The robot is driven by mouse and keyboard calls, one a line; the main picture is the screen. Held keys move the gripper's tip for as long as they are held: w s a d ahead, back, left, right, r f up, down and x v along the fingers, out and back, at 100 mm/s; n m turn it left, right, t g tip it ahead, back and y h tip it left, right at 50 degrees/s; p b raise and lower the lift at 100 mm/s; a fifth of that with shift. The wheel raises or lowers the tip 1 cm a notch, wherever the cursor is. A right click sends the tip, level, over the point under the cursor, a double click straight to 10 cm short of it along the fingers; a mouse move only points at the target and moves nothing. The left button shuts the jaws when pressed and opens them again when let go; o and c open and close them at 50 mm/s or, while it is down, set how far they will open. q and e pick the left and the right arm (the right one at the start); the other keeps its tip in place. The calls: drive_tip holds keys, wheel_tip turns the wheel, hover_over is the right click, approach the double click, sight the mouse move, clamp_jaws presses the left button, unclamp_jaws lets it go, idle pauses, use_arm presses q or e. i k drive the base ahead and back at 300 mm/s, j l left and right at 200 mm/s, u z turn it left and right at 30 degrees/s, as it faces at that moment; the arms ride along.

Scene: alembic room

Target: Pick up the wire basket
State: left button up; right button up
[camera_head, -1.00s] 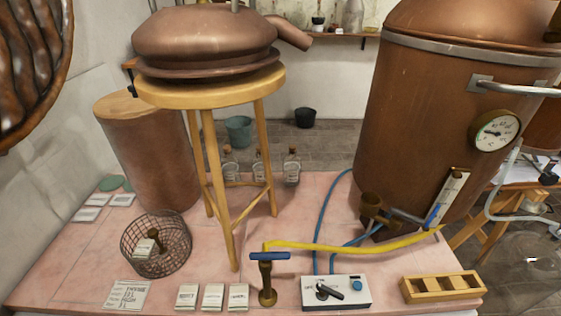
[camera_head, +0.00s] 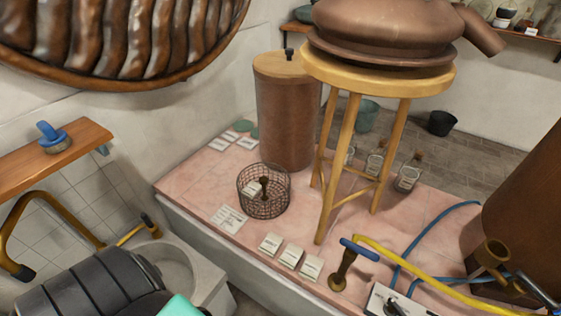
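The wire basket (camera_head: 263,203) is a round, open-topped mesh container standing upright on the pink tiled platform. A small brown object and a pale card show inside it or through its mesh. It stands in front of the copper drum and to the left of the wooden stool. A dark grey ribbed part with a teal edge, likely my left arm, shows at the lower left, well short of the basket. Neither gripper shows in this view.
A wooden stool (camera_head: 346,150) bears a copper pot (camera_head: 385,30). A copper drum (camera_head: 285,115) stands behind the basket. White cards (camera_head: 270,245) and a brass valve (camera_head: 343,270) are in front. A pale basin (camera_head: 170,262) and a wooden shelf (camera_head: 50,150) are at left.

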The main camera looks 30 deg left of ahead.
sight(263, 180)
drive_tip(key=u, duration=1.2)
